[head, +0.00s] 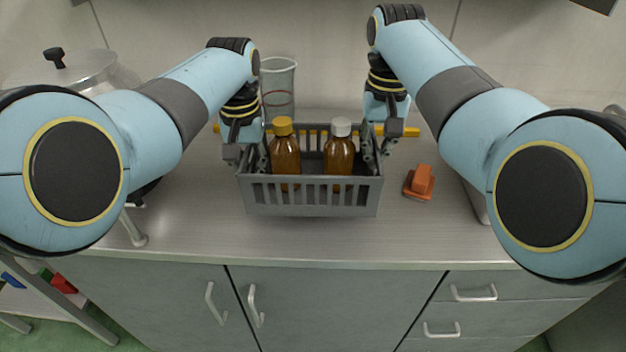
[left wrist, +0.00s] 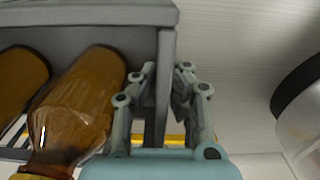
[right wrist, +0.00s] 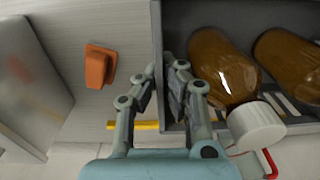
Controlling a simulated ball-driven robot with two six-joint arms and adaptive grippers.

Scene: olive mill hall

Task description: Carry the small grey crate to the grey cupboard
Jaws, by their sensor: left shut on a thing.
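The small grey crate (head: 312,203) is at the middle of the worktop, upright, its slatted front facing me. I cannot tell whether its base touches the top. It holds two brown bottles, one with a yellow cap (head: 282,126) and one with a white cap (head: 341,127). My left gripper (head: 250,158) is shut on its left wall, one finger on each side, as the left wrist view (left wrist: 165,85) shows. My right gripper (head: 374,150) has its fingers closed around the right wall, also seen in the right wrist view (right wrist: 163,78). Grey cabinet doors (head: 310,300) are below the worktop.
A yellow bar (head: 402,132) lies behind the crate. A clear beaker (head: 278,82) stands at the back. An orange object (head: 420,182) lies just right of the crate. A lidded pot (head: 75,72) is at back left. The worktop (head: 310,242) is bare in front.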

